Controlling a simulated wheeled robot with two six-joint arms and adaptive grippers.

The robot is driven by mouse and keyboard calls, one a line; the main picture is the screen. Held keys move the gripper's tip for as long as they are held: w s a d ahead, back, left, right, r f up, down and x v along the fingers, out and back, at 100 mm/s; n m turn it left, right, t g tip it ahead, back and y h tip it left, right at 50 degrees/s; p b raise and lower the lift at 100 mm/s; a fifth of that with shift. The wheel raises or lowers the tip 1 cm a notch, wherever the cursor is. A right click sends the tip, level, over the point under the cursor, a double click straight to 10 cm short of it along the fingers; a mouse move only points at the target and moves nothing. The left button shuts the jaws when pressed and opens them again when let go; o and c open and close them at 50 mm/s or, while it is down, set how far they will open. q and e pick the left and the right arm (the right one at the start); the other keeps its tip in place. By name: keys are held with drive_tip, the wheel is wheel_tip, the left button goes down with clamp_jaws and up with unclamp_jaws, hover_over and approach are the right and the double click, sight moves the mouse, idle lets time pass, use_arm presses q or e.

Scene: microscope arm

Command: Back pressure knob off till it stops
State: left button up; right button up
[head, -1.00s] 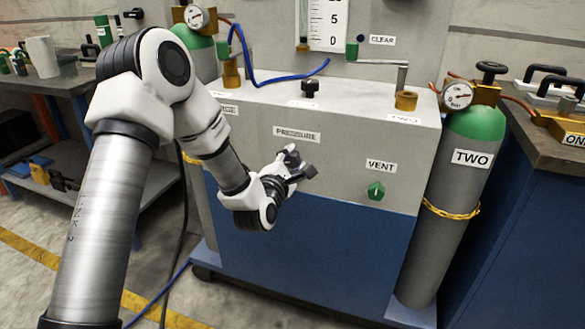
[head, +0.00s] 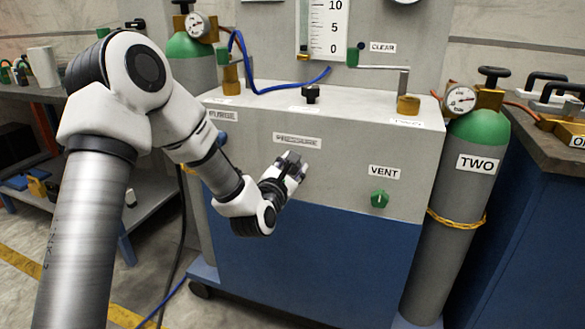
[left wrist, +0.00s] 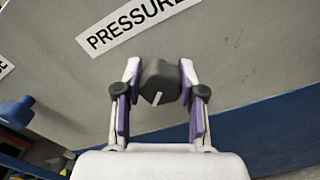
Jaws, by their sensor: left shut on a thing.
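The dark grey pressure knob (left wrist: 160,80) sits on the grey panel under the PRESSURE label (left wrist: 138,24) in the left wrist view. A white pointer line on it points down and slightly left. My left gripper (left wrist: 160,88) is shut on the knob, with one finger on each side. In the head view my left gripper (head: 295,166) is at the panel front just below the PRESSURE label, and it hides the knob there. My right gripper is in neither view.
A green VENT knob (head: 379,199) is on the panel to the right. A black knob (head: 311,94) stands on the cabinet top (head: 350,103). Gas cylinder TWO (head: 470,180) stands at the right side. The panel between my gripper and the VENT knob is clear.

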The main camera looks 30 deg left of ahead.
use_arm(q)
drive_tip(key=shift+f, duration=0.1)
drive_tip(key=o, duration=1.2)
drive_tip(key=shift+c, duration=0.2)
drive_tip(key=shift+s, duration=0.15)
drive_tip(key=v, duration=0.7)
drive_tip(key=shift+s, duration=0.15)
